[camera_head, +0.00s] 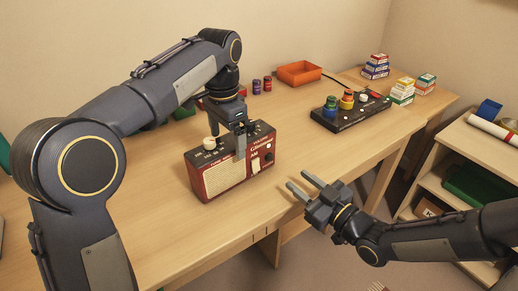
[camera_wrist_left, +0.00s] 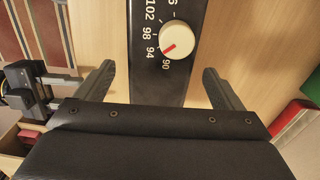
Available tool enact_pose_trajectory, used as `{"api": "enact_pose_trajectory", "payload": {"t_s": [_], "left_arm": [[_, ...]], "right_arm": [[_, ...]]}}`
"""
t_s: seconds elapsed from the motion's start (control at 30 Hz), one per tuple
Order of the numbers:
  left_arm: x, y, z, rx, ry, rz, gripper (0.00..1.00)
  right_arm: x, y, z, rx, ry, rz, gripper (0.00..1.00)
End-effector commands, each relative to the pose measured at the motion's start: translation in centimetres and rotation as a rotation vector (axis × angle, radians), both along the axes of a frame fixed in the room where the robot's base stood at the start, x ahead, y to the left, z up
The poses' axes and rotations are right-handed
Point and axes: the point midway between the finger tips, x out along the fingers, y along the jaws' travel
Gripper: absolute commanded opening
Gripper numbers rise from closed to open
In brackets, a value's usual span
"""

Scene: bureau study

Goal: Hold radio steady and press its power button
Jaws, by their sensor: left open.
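The red radio (camera_head: 222,178) stands upright on the desk, with a cream speaker grille, a pale switch and a dark knob on its front. Its black top with a cream dial (camera_wrist_left: 177,40) shows in the left wrist view. I cannot tell which control is the power button. My left gripper (camera_head: 238,132) points down over the radio. It is open, with one finger on each side of the black top; contact cannot be made out. My right gripper (camera_head: 304,186) is open and empty near the desk's front edge, right of the radio and apart from it.
A black control box (camera_head: 350,115) with coloured knobs stands right of the radio. An orange tray (camera_head: 299,73), two small cans (camera_head: 261,85) and stacked small boxes (camera_head: 403,91) are farther back. The desk (camera_head: 190,235) is clear in front of the radio. A shelf (camera_head: 480,147) stands at the right.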

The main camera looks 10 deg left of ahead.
Motion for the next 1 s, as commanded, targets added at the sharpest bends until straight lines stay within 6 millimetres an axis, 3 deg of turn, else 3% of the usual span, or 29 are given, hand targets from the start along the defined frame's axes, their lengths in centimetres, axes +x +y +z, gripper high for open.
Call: {"api": "enact_pose_trajectory", "payload": {"t_s": [0.3,0.73,1.0], "left_arm": [[-0.1,0.0,-4.7,0.001,0.002,0.000,0.89],[0.0,0.0,-5.9,0.000,-0.001,0.000,0.89],[0.0,0.0,-5.9,0.000,-0.001,0.000,0.56]], "right_arm": [[0.0,-0.1,0.0,-0.001,0.001,-0.002,0.36],[0.0,-0.1,0.0,-0.002,0.002,-0.002,0.36],[0.0,-0.1,0.0,-0.002,0.002,-0.002,0.36]]}}
